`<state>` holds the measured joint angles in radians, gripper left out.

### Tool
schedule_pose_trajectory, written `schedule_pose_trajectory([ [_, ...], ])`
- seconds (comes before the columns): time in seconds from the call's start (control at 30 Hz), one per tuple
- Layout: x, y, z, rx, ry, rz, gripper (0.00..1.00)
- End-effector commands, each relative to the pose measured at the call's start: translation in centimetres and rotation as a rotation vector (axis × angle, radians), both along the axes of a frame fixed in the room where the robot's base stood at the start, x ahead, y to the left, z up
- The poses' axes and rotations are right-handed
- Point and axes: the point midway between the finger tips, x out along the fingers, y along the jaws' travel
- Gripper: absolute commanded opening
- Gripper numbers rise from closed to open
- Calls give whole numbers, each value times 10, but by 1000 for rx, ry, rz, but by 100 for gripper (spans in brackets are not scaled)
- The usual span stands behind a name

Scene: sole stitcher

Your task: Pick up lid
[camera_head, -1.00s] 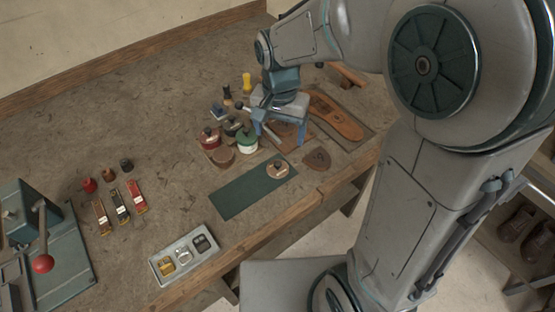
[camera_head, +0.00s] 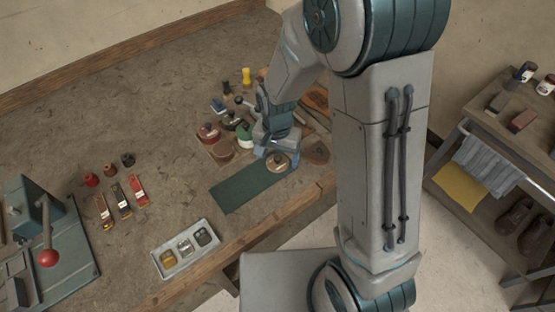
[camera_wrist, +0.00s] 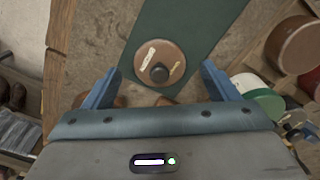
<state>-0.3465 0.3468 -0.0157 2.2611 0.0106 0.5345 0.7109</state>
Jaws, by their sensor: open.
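The lid (camera_head: 278,162) is a round tan-brown disc with a dark knob and pale label marks. It lies on the end of a dark green mat (camera_head: 243,190) on the workbench. In the wrist view the lid (camera_wrist: 159,64) sits just ahead of my gripper, centred between its fingers. My gripper (camera_head: 277,147) is beside and above the lid, partly in front of its far side. In the wrist view my gripper (camera_wrist: 160,84) has its two blue fingers spread wide with nothing between them. I cannot tell the exact height above the lid.
Red, brown and green-and-white pots (camera_head: 209,132) stand close to my gripper on the left. A tray (camera_head: 186,247) with several small metal pieces lies near the bench's front edge. A press with a red knob (camera_head: 47,258) stands at the far left. A shelf cart (camera_head: 505,137) is at right.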

Motion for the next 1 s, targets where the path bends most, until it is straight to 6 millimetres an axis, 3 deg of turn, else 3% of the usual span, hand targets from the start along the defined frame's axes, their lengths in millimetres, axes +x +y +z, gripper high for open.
schedule_pose_trajectory([
  [0.37,0,0,-11,1,-1,0,81],
  [0.57,0,0,-11,1,-1,0,33],
  [1.0,0,0,-9,1,-1,0,33],
])
